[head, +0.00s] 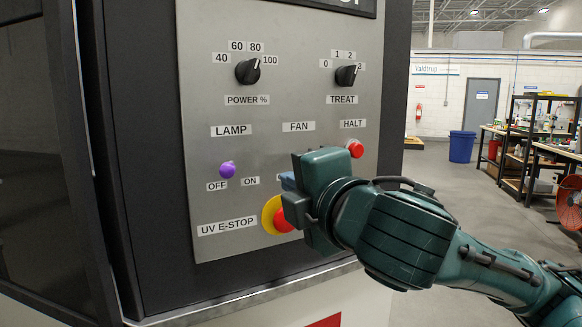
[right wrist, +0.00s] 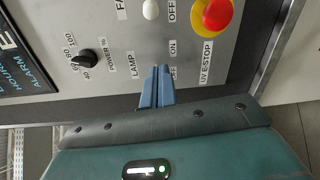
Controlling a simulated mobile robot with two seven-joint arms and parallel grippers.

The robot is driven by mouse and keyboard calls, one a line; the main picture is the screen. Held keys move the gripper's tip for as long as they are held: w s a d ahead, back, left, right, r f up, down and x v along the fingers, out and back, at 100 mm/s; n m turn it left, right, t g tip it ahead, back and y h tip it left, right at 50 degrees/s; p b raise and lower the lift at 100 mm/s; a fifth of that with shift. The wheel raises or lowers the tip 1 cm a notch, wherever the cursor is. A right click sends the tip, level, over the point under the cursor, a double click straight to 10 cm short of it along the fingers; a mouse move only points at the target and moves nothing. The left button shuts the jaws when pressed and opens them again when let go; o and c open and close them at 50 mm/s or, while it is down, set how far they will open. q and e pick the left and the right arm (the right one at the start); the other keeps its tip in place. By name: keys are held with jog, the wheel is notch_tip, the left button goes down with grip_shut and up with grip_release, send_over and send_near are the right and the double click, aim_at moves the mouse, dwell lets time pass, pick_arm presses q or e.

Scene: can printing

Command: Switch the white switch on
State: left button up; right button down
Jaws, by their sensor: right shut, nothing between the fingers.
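A grey control panel (head: 215,115) fills the middle of the head view. The white switch (right wrist: 150,9) shows at the top edge of the right wrist view, beside the FAN label. In the head view my right gripper hides it, below the FAN label. My right gripper (head: 287,180) is in front of the panel, its blue fingers pressed together and empty. In the right wrist view the shut fingers (right wrist: 157,85) point at the panel near the LAMP label, apart from the white switch. I cannot tell whether they touch the panel. My left gripper is not in view.
A purple switch (head: 227,169) sits left of my gripper, under LAMP. The red and yellow UV E-STOP (head: 271,215) is just below, partly covered by my gripper. A red HALT button (head: 355,149) is to the right. Two black knobs (head: 248,71) (head: 346,75) are above.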

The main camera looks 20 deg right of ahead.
dwell(0.3)
jog(key=w, duration=0.3)
jog(key=w+a+p, duration=0.1)
jog(key=w, duration=0.2)
jog(key=w+p, duration=0.1)
jog(key=w, duration=0.3)
jog(key=shift+a+f, duration=0.15)
jog(key=shift+a, duration=0.1)
jog(key=d, duration=0.2)
jog(key=d+p, duration=0.1)
jog(key=d, duration=0.1)
jog(key=shift+s+r, duration=0.2)
jog(key=shift+s, duration=0.2)
jog(key=shift+d, duration=0.1)
